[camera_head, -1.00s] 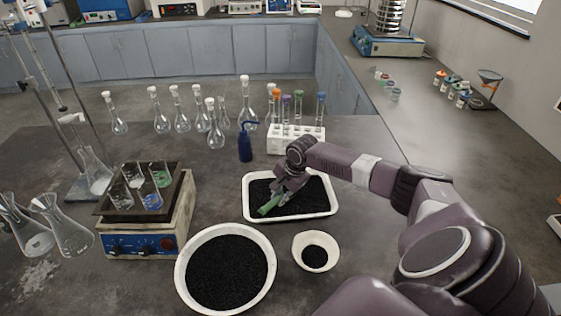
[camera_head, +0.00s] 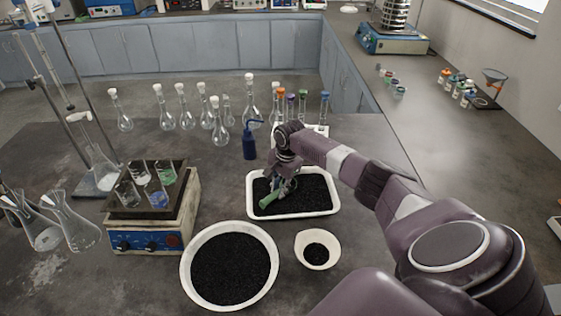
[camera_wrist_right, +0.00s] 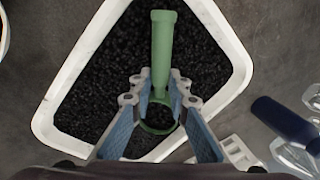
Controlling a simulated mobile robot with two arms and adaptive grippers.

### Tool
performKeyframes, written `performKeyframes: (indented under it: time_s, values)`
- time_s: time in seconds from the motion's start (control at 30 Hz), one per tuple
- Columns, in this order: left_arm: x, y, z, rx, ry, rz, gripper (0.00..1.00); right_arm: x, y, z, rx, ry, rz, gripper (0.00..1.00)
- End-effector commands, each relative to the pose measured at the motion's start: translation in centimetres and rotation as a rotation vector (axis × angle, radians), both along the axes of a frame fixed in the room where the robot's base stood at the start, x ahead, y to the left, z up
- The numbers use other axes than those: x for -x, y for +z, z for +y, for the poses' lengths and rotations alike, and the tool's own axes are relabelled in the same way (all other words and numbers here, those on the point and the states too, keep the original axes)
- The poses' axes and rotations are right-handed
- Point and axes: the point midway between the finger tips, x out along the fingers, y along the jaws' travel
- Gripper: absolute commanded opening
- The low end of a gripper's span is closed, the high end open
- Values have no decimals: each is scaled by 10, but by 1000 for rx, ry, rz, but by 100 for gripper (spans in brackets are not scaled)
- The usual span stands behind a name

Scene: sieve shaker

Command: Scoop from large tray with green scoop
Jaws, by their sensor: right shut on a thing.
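The large white tray (camera_head: 318,211) holds black granules and sits on the dark bench in the middle of the head view. It also fills much of the right wrist view (camera_wrist_right: 60,77). My right gripper (camera_head: 280,184) is over the tray's left part. It is shut on the green scoop (camera_head: 272,198), which is tilted over the granules. I cannot tell whether the scoop touches the granules or holds any. My left gripper is not in view.
A large white bowl (camera_head: 187,272) of black granules and a small white bowl (camera_head: 331,257) stand in front of the tray. A blue wash bottle (camera_head: 249,146), a tube rack and several flasks stand behind. A shaker with beakers (camera_head: 150,230) is at the left.

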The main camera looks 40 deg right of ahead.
Motion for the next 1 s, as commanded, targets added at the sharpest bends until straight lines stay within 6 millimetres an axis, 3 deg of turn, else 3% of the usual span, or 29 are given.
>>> performKeyframes:
  time_s: [0.5,1.0]
  values:
    - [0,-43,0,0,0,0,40,-7,12,1,14,0,208,0]
    - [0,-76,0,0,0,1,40,-9,17,0,22,0,285,0]
